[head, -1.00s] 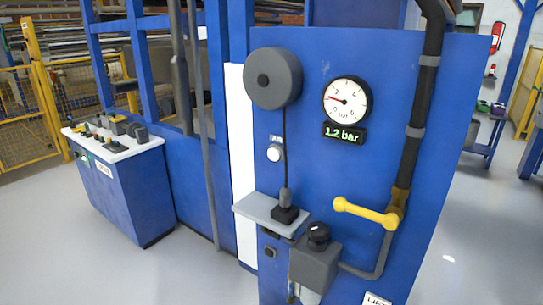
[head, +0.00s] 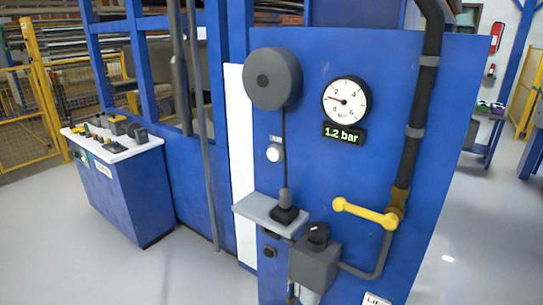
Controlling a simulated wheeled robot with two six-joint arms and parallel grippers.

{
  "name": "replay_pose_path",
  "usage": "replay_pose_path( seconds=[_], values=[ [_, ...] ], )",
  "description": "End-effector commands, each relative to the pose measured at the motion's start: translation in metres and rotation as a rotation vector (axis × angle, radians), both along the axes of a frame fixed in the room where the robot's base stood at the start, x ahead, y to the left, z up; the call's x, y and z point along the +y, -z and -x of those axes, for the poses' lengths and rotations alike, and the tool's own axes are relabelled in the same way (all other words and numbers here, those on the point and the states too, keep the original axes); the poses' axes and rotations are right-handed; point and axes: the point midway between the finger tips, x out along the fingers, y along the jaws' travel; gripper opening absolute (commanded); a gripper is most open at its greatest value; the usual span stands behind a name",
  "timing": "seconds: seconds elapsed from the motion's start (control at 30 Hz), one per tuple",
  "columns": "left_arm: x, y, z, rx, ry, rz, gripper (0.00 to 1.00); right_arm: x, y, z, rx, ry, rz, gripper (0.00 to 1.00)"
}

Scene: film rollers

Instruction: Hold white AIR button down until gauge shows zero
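The white AIR button (head: 274,153) is on the blue panel, below the round grey reel and left of its hanging cable. A small label sits just above the button. The round gauge (head: 346,100) has a white face and a red needle pointing left, a little below the 2. The digital display (head: 343,134) under it reads 1.2 bar in green. Nothing touches the button. Neither of my grippers is in view.
A grey shelf (head: 261,208) with a black plug (head: 285,214) juts out below the button. A yellow lever (head: 365,212) and a grey box with a black knob (head: 315,257) stick out at lower right. A blue control desk (head: 125,192) stands at left. The floor between is clear.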

Motion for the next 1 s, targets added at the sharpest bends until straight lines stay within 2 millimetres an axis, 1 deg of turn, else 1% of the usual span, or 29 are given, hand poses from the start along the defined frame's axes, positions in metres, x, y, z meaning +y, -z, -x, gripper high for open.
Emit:
replay_pose_path(
  seconds=[0.07, 0.33, 1.0],
  values=[
    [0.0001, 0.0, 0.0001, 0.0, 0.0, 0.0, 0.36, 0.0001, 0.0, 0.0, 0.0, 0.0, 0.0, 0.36],
    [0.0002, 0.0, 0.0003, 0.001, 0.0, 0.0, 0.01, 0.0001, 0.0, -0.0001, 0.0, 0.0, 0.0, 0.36],
    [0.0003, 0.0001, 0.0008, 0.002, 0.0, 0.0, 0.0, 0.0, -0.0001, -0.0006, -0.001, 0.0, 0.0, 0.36]
  ],
)
